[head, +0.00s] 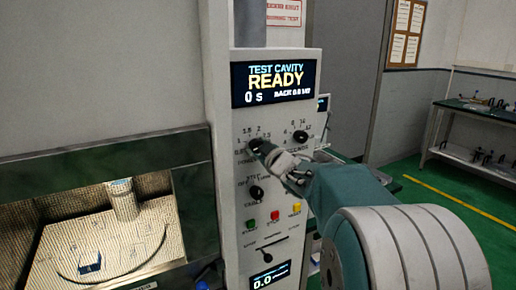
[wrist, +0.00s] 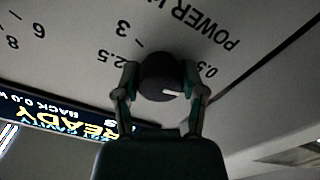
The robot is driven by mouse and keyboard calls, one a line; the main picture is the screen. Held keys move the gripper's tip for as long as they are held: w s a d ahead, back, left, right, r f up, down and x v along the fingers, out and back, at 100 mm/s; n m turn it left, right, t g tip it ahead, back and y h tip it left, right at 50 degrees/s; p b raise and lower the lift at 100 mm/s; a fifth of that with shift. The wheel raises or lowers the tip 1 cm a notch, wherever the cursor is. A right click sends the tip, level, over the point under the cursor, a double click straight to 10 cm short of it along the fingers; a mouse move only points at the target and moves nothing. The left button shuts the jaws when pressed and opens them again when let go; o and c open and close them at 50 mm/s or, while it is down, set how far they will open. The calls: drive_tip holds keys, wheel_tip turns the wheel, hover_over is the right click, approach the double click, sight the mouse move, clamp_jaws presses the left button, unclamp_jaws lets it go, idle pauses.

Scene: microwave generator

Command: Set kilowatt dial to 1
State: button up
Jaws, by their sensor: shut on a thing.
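The kilowatt dial is a round black knob (head: 256,146) at the upper left of the control panel, below the display. My gripper (head: 267,152) reaches it from the right and partly covers its scale. In the wrist view the panel appears upside down, and my gripper (wrist: 160,78) has one finger on each side of the knob (wrist: 155,72), shut on it. The 2.5 and 3 labels show at the upper left; the number at the pointer is hidden by the right finger.
A second dial (head: 300,136) sits right of the kilowatt dial. A lower knob (head: 256,193), green, red and yellow buttons and a lever are below. The display (head: 275,82) reads TEST CAVITY READY, 0 s. The lit cavity (head: 150,225) is at left.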

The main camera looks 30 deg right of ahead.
drive_tip(key=m, duration=0.6)
drive_tip(key=shift+f, duration=0.15)
idle(0.4)
drive_tip(key=o, duration=1.2)
drive_tip(key=shift+w+a, duration=0.1)
drive_tip(key=shift+c, duration=0.2)
drive_tip(key=s, duration=1.2)
drive_tip(key=shift+d, duration=0.2)
